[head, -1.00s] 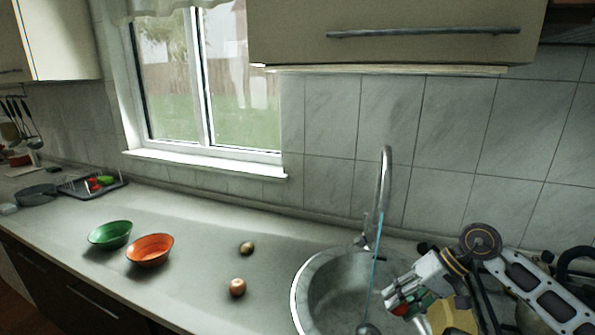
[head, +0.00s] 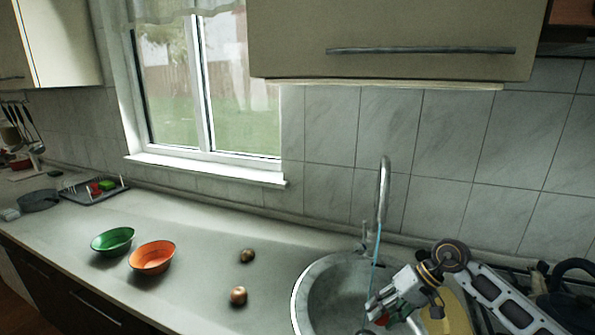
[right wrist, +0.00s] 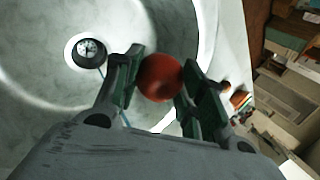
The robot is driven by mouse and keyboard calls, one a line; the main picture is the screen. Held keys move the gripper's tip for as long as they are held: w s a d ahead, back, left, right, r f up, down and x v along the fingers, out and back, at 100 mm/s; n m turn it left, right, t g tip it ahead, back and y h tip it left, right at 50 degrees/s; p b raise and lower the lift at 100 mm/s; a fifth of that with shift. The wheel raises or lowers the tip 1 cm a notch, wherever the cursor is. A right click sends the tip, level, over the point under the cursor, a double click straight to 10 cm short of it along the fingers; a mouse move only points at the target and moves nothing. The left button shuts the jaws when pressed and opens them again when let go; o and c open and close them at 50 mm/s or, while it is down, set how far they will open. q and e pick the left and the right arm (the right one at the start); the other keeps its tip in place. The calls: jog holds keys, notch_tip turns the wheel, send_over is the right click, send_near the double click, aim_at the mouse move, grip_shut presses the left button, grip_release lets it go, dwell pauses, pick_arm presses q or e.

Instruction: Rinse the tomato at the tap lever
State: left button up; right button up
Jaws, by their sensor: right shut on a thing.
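The tomato (right wrist: 160,78) is red and round, and it sits between the fingers of my right gripper (right wrist: 158,82) in the right wrist view. My right gripper (head: 380,308) is shut on it and holds it over the right part of the sink (head: 325,290) in the head view. The tall curved tap (head: 383,195) stands behind the sink, with its lever (head: 364,232) at the left of its base. A thin blue stream of water (head: 375,245) falls from the tap, close to the gripper's left side. My left gripper is not in view.
Two round onion-like things, one nearer (head: 238,295) and one farther (head: 247,255), lie left of the sink. A green bowl (head: 112,240) and an orange bowl (head: 152,257) stand farther left. A dark rack (head: 93,190) is at the back left. A yellow board (head: 448,315) lies right of the sink.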

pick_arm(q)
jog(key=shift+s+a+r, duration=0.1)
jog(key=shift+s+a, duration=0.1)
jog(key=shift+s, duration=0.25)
pick_arm(e)
jog(key=shift+r, duration=0.25)
